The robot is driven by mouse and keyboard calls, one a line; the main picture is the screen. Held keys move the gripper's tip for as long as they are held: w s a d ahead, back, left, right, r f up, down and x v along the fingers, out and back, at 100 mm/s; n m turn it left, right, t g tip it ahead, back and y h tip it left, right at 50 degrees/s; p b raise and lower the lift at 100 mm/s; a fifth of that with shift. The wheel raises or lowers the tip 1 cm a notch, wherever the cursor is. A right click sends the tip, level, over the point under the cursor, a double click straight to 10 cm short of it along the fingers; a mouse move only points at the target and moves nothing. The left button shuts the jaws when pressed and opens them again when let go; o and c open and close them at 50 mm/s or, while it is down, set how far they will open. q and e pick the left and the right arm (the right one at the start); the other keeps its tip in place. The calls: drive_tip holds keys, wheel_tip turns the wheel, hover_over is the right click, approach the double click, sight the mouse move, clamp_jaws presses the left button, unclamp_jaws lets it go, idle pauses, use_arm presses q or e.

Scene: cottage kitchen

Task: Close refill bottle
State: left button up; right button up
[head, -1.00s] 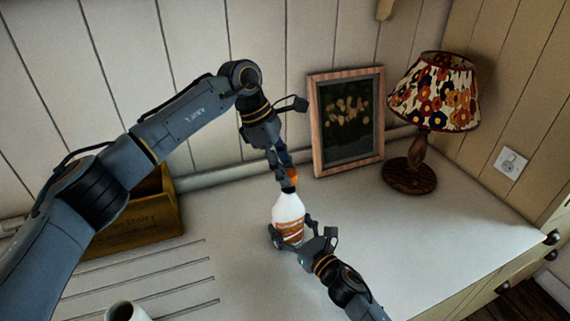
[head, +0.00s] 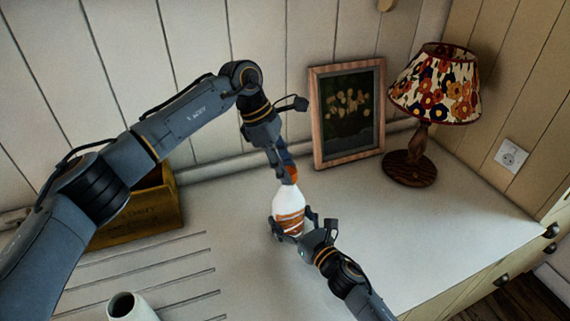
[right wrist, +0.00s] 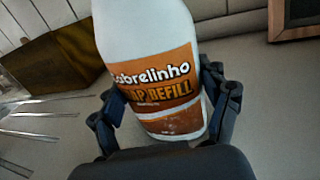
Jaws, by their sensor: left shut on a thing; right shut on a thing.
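The refill bottle (head: 289,207) is white with an orange label and stands on the counter in the head view, leaning slightly at most. Its label fills the middle of the right wrist view (right wrist: 160,85). My right gripper (head: 294,229) is shut around the lower body of the bottle, with a finger on each side. An orange cap (head: 292,174) is at the top of the bottle. My left gripper (head: 286,172) points down from above and is shut on the cap. The fingers partly hide the cap, and I cannot tell whether it is seated on the neck.
A framed picture (head: 347,113) leans on the wall behind, beside a flowered lamp (head: 436,85). A wooden box (head: 150,212) stands at left behind my left arm, and a white cup (head: 127,307) is at the front left. The counter at right is clear.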

use_arm(q)
drive_tip(key=shift+f, duration=0.55)
use_arm(e)
clamp_jaws()
use_arm(q)
drive_tip(key=m, duration=0.1)
drive_tip(key=m+g, duration=0.1)
drive_tip(key=m, duration=0.1)
drive_tip(key=shift+w+d+m+y, duration=0.1)
drive_tip(key=shift+w+m+y, duration=0.1)
drive_tip(key=shift+m+y, duration=0.1)
drive_tip(key=m+g, duration=0.1)
drive_tip(key=m, duration=0.1)
drive_tip(key=shift+m+y, duration=0.3)
drive_tip(key=shift+m, duration=0.1)
drive_tip(key=o, duration=0.7)
drive_tip(key=shift+c, duration=0.2)
drive_tip(key=shift+r, duration=2.25)
